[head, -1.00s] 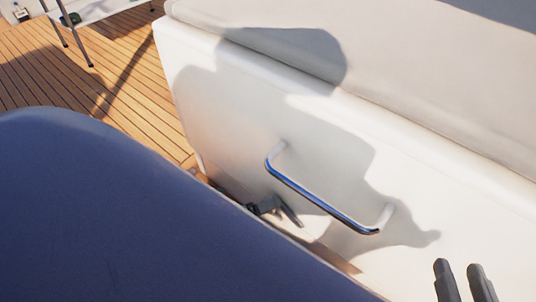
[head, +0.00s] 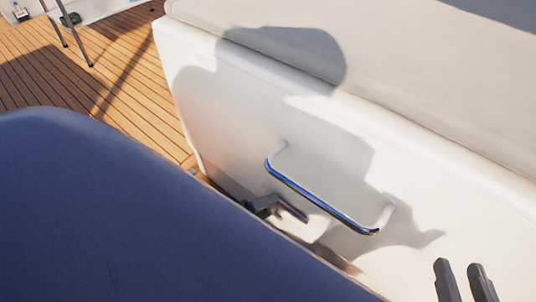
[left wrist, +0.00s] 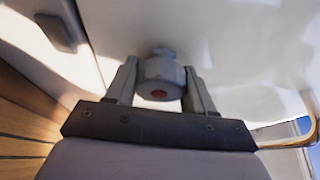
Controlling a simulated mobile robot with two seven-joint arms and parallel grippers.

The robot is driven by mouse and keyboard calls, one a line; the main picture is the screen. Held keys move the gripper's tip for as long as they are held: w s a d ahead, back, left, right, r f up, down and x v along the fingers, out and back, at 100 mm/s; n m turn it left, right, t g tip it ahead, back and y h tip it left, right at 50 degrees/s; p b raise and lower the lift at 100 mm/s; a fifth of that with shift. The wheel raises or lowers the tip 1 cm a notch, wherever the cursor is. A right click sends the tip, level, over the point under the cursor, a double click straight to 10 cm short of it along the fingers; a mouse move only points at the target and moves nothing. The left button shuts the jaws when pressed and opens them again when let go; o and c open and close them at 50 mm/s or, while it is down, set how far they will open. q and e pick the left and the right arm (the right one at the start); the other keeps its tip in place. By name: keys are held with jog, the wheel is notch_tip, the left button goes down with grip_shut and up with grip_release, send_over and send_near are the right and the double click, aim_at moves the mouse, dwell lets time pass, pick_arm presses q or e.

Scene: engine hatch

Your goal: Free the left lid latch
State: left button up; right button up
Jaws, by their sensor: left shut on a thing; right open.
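In the left wrist view, my left gripper (left wrist: 160,92) is shut on the latch (left wrist: 165,72), a small grey rounded knob with a red spot on its near face. The latch is on the white panel, with one finger on either side. In the head view, my left gripper (head: 290,209) shows only in part, low against the white panel (head: 225,120) beneath the handle; the latch cannot be made out there. My right gripper (head: 466,281) is open and empty at the lower right, in front of the panel.
A large navy blue surface (head: 130,220) hides much at lower left. Teak deck (head: 95,60) lies beyond. A grey block (left wrist: 62,32) sits nearby.

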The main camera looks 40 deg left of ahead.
pick_arm(q)
jog(key=shift+w+r, duration=0.1)
jog(key=shift+w, duration=0.1)
jog(key=o, duration=1)
jog(key=v, duration=0.7)
jog(key=shift+p, duration=0.3)
jog(key=shift+s, duration=0.15)
